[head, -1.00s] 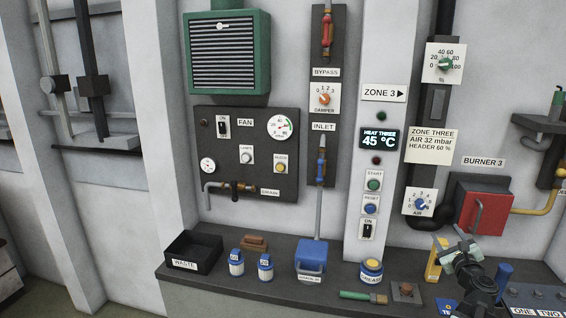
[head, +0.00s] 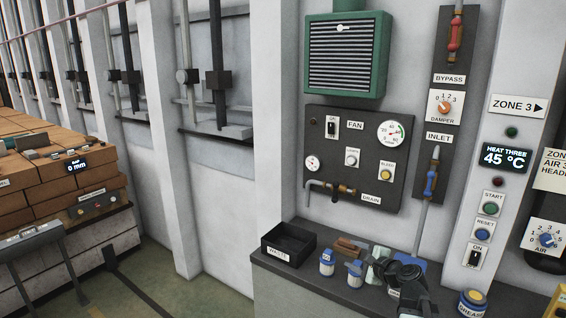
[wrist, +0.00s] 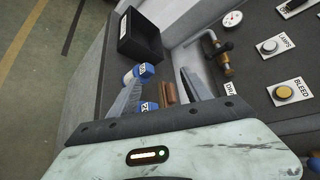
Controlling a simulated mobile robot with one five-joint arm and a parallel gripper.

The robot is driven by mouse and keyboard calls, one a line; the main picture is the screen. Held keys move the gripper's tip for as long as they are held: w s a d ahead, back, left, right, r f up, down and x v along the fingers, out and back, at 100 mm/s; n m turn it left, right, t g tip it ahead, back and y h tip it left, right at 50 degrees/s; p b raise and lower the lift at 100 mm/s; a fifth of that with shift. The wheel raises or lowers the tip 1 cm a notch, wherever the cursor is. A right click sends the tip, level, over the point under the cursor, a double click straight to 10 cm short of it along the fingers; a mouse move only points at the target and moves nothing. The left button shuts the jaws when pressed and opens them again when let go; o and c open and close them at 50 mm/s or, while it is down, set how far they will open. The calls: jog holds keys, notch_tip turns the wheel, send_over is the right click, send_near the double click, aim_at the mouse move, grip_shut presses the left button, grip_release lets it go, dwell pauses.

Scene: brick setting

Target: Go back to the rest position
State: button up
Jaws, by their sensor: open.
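My gripper (head: 372,264) is over the dark shelf in front of the fan panel, at the lower middle of the head view. In the wrist view its two fingers (wrist: 160,92) stand apart with nothing held between them. Two blue-lidded white jars (head: 327,262) and a brown brush-like block (head: 348,245) are on the shelf beyond the fingers. One jar (wrist: 146,72) shows near the left finger in the wrist view. My gripper and arm partly hide the blue container behind them.
A black waste bin (head: 288,243) stands at the shelf's left end. A grease tub (head: 472,303) stands to the right. The fan panel (head: 355,155) with a drain pipe (head: 330,187) projects from the wall. A brick stack (head: 60,170) is at far left, with open floor between.

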jog(key=s+a+f+n+g, duration=0.4)
jog(key=s+a+f+n, duration=0.15)
jog(key=a, duration=0.45)
jog(key=s+a+f+n+g, duration=0.4)
jog(key=a+f+n, duration=0.3)
jog(key=a, duration=0.2)
jog(key=s+d+f+n+g+h, duration=0.3)
jog(key=s+d+n+g+h, duration=0.2)
jog(key=s+d, duration=0.4)
jog(key=shift+s+f+n, duration=0.15)
jog(key=shift+s+n, duration=0.25)
jog(key=shift+n, duration=0.35)
